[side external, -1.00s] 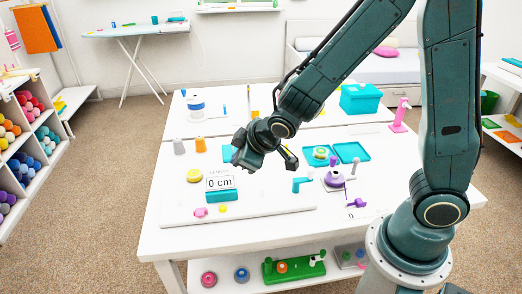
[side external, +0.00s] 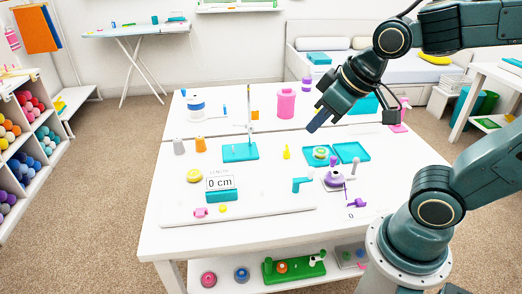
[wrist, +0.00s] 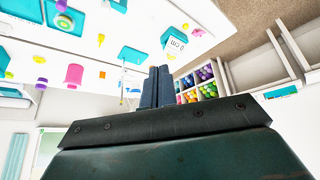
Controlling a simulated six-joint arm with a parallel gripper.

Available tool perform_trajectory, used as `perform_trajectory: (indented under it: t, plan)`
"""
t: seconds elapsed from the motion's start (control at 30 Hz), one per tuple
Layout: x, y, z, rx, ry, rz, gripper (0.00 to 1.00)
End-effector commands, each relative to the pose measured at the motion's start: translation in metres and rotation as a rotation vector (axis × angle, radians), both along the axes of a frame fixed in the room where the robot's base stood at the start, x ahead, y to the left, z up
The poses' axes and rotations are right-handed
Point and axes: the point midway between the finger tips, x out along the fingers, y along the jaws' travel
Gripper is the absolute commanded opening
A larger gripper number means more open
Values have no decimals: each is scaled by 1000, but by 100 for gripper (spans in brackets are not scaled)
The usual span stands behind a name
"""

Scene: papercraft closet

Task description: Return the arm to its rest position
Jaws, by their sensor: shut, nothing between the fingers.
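My gripper (side external: 319,121) hangs in the air above the back half of the white table, its fingers pointing down and to the left in the side view. In the wrist view the two dark blue fingers (wrist: 158,88) lie side by side with nothing between them. It is shut and empty. My arm is folded back, with the elbow high at the right, and touches nothing that I can see.
The white table (side external: 170,226) carries a pink cylinder (side external: 286,104), a teal stand with a post (side external: 240,152), a "0 cm" display (side external: 221,184), teal trays (side external: 351,152) and a purple spool (side external: 334,180). A shelf of coloured rolls (side external: 28,160) stands at the left.

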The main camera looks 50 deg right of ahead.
Motion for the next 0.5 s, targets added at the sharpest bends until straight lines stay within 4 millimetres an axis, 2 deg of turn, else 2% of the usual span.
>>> perform_trajectory:
  t: [0.1,0.23,0.5]
  plan:
    - [-25,-2,9,21,8,-23,0]
    - [-45,-3,13,35,25,-39,0]
    - [-62,-2,15,45,40,-51,0]
